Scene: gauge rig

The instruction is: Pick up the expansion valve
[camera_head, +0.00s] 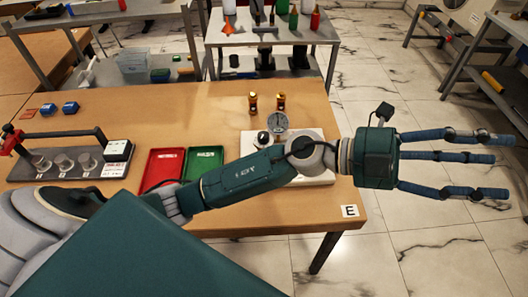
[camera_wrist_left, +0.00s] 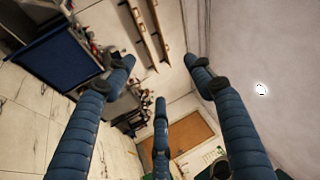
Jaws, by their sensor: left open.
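My left gripper (camera_head: 503,164) is open and empty. It reaches out past the right edge of the wooden table (camera_head: 225,105), over the tiled floor, with its three blue fingers spread and pointing right. The left wrist view also shows the open fingers (camera_wrist_left: 160,78) with nothing between them. I cannot tell for certain which thing is the expansion valve. Two small brass-coloured parts (camera_head: 252,103) (camera_head: 281,101) stand upright near the table's back right. The gripper is well apart from both. My right gripper is not in view.
A gauge (camera_head: 274,122) stands at a white plate (camera_head: 318,134), partly hidden by my left arm. Red (camera_head: 163,168) and green (camera_head: 205,161) trays lie left of it. A rig with clear cups (camera_head: 62,161) and blue parts (camera_head: 70,108) stand further left. Shelving (camera_head: 485,60) is at right.

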